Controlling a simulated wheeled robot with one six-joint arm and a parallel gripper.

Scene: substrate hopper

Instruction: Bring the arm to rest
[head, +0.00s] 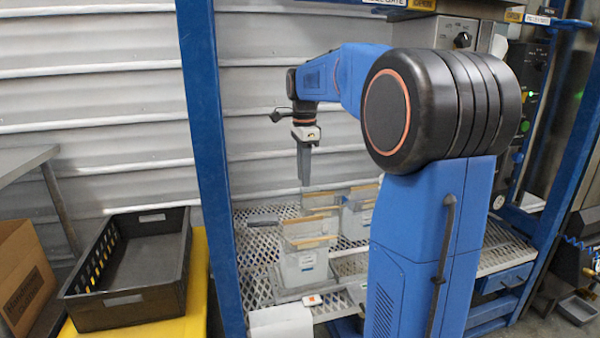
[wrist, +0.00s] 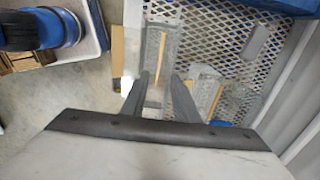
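My gripper (head: 304,180) hangs pointing down above the metal mesh shelf (head: 262,225), at the end of my raised blue arm. In the wrist view the two grey fingers of my gripper (wrist: 159,80) stand apart with nothing between them. Clear containers with wooden strips along their tops stand on the shelf below. The front container (head: 303,268) is nearest in the head view, and another container (head: 358,220) stands behind it to the right. My gripper appears clear of them. My arm's large joint and column hide the right part of the shelf.
A blue frame post (head: 208,150) rises left of the shelf. An empty black crate (head: 135,305) rests on a yellow stand (head: 197,290) at the left, beside a cardboard box (head: 22,275). A corrugated wall (head: 95,110) is behind. A control panel (head: 460,38) is at upper right.

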